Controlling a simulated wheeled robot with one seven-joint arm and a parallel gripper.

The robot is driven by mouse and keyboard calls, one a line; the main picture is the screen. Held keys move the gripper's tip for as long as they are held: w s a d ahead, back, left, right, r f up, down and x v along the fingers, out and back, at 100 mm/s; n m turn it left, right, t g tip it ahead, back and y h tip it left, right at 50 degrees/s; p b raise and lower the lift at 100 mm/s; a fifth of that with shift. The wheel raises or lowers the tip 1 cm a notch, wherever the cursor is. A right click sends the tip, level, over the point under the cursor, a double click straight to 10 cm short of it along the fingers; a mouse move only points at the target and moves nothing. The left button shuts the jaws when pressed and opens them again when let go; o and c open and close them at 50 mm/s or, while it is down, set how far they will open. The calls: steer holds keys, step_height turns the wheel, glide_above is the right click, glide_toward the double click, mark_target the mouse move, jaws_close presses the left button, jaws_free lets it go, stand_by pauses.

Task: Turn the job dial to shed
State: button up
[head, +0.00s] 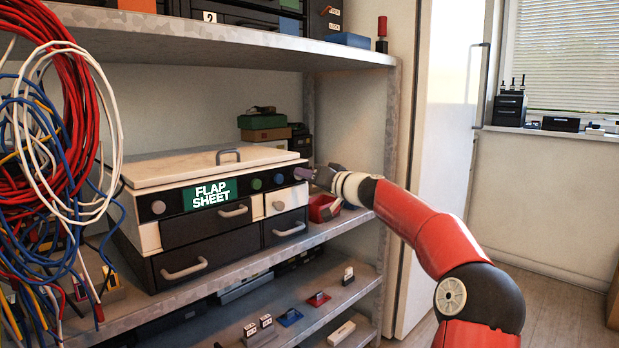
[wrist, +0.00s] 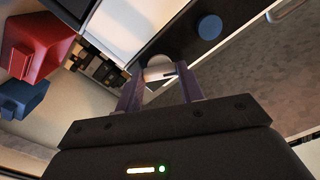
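A white-lidded box unit (head: 205,165) stands on the middle shelf. My gripper (head: 304,174) is at the strip's right end. In the wrist view, my gripper's fingers stand apart on either side of a pale grey round dial (wrist: 159,69) with a dark mark. The blue button is beside it (wrist: 208,27). Whether the fingers touch the dial is unclear. No dial labels are readable.
Drawers with handles (head: 184,268) and a white panel with a grey knob (head: 279,205) lie below the strip. A red bin (head: 323,208) stands right of the unit. Coiled cables (head: 60,130) hang at left. A shelf post (head: 391,150) stands behind my arm.

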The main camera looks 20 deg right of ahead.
steer(key=c, duration=0.4)
steer(key=shift+m, duration=0.3)
steer(key=shift+m+b, duration=0.3)
steer(key=shift+m, duration=7.2)
steer(key=o, duration=1)
